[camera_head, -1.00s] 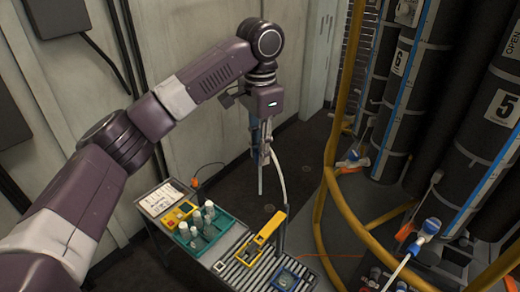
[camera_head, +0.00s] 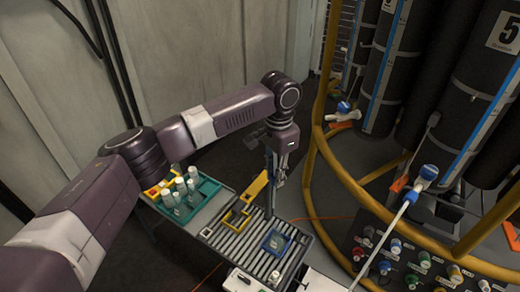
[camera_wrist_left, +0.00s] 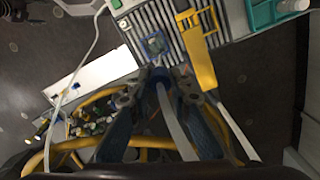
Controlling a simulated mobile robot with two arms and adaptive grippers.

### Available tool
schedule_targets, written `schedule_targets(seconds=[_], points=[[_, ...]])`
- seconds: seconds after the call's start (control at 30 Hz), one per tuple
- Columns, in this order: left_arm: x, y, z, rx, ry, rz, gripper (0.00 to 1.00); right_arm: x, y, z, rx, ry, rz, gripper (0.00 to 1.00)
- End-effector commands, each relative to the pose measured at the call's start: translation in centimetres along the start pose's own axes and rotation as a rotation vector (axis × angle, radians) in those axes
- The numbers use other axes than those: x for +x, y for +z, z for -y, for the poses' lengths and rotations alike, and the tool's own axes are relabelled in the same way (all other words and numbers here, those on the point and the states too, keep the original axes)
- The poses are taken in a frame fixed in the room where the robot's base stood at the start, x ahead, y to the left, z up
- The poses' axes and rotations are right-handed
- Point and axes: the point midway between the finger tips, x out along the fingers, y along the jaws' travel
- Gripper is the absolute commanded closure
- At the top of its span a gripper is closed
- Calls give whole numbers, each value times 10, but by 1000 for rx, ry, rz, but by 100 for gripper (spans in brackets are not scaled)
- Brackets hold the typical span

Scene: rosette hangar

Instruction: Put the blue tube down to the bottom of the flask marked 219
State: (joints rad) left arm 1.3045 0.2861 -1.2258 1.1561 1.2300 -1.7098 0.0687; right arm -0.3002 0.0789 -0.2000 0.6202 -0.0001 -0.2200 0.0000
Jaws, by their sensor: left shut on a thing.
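My left gripper (camera_head: 283,172) is in the middle of the head view, pointing down above the roller bench. In the left wrist view its fingertips (camera_wrist_left: 165,90) are shut on a thin piece that looks blue at the fingertips, taken as the blue tube (camera_wrist_left: 161,79). A pale strip trails back from there. Several flasks with pale caps (camera_head: 180,190) stand upright in a teal tray (camera_head: 208,187) left of the gripper. Their markings are too small to read, so I cannot tell which is 219. My right gripper is not in view.
A blue square frame (camera_head: 276,242) and a yellow bracket (camera_head: 256,186) are on the roller bench (camera_head: 237,246). A yellow rail (camera_head: 338,170) curves around black numbered cylinders (camera_head: 470,110) at right. A blue-headed wand (camera_head: 428,173) leans there.

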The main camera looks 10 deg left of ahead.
Motion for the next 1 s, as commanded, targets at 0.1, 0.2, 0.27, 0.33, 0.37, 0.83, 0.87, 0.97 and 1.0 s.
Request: schedule_targets(seconds=[0.1, 0.2, 0.27, 0.33, 0.37, 0.83, 0.87, 0.97, 1.0], points=[[47, -7, -11, 4, 0, -1, 96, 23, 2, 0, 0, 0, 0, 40], [64, -10, -16, 6, -2, -4, 96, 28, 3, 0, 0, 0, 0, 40], [70, -11, -18, 7, -3, -5, 96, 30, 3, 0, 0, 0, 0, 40], [74, -12, -19, 7, -4, -6, 96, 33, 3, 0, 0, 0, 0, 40], [76, -12, -19, 8, -4, -6, 96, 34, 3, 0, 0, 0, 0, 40], [109, -12, -18, 6, -4, -6, 96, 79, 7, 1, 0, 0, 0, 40], [112, -12, -18, 6, -4, -6, 96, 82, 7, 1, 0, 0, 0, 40], [105, -12, -18, 6, -4, -6, 96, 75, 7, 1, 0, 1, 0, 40], [105, -12, -18, 7, -3, -6, 96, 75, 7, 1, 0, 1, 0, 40]])
